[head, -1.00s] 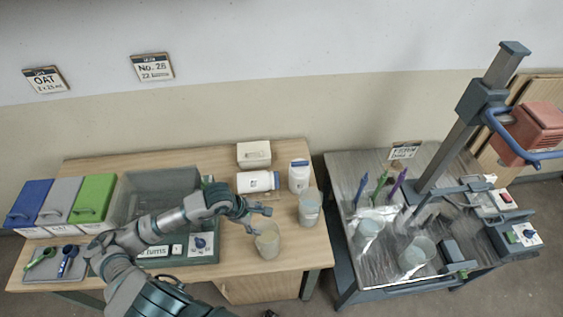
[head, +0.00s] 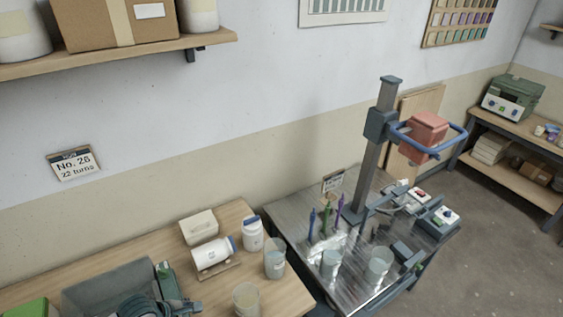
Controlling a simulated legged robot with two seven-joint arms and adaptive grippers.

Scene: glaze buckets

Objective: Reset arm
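My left gripper (head: 182,308) shows only in part at the bottom edge, in front of the grey bin (head: 105,288) and left of a translucent beaker (head: 246,299) on the wooden table. It appears apart from the beaker. Its fingers are small and cut off, so I cannot tell how far they are spread. My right gripper is not in view.
A lying white bottle (head: 212,254), a white box (head: 198,227), an upright bottle (head: 252,234) and another beaker (head: 275,262) stand nearby.

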